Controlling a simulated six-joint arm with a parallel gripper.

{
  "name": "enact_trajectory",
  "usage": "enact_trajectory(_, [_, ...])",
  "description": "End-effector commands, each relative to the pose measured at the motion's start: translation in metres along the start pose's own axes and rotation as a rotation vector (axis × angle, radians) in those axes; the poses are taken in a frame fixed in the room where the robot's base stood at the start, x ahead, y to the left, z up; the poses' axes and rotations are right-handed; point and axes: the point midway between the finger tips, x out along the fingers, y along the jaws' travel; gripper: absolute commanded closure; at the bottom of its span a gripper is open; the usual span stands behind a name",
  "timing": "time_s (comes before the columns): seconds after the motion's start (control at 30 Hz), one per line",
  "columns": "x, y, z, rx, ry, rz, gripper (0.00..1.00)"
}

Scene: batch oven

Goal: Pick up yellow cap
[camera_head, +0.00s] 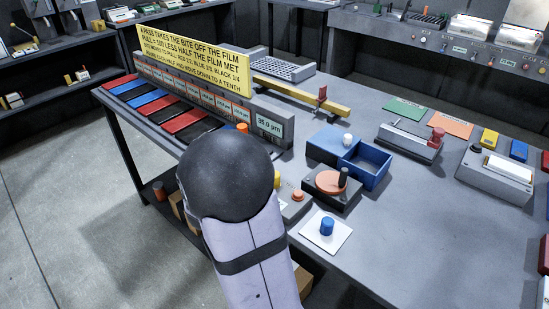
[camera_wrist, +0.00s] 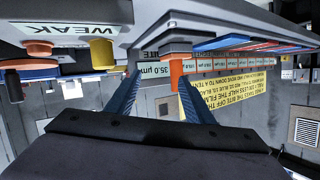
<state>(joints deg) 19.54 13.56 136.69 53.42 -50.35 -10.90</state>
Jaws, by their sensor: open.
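The yellow cap (camera_wrist: 102,53) is a short upright cylinder beside a plate marked WEAK in the wrist view, which shows the scene upside down. It lies just left of my gripper's left finger there, outside the gap between the fingers. In the head view only a small yellow sliver (camera_head: 277,179) shows at the edge of my arm. My gripper (camera_wrist: 156,78) is open, with two dark blue fingers apart and nothing held between them. My arm hides the gripper in the head view.
An orange cap (camera_head: 242,128) stands by the 35.0 µm display (camera_head: 270,127); in the wrist view it is near the right finger. An orange button (camera_head: 298,196), a round orange dial (camera_head: 329,182) and a blue cap (camera_head: 327,226) are nearby.

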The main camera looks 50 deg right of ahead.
Motion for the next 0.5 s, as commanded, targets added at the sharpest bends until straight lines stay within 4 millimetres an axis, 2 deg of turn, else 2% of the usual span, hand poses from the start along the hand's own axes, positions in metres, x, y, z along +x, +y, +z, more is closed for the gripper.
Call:
enact_trajectory(0.03, [-0.001, 0.013, -0.028, 0.012, 0.052, 0.06, 0.52])
enact_trajectory(0.07, [-0.001, 0.021, -0.038, 0.018, 0.08, 0.089, 0.52])
enact_trajectory(0.17, [0.0, 0.049, -0.045, -0.016, 0.103, 0.179, 0.52])
enact_trajectory(0.2, [0.002, 0.059, -0.029, -0.054, 0.07, 0.195, 0.52])
enact_trajectory(0.3, [0.003, 0.074, -0.005, -0.126, 0.002, 0.218, 0.52])
enact_trajectory(0.5, [0.003, 0.082, 0.007, -0.163, -0.034, 0.228, 0.52])
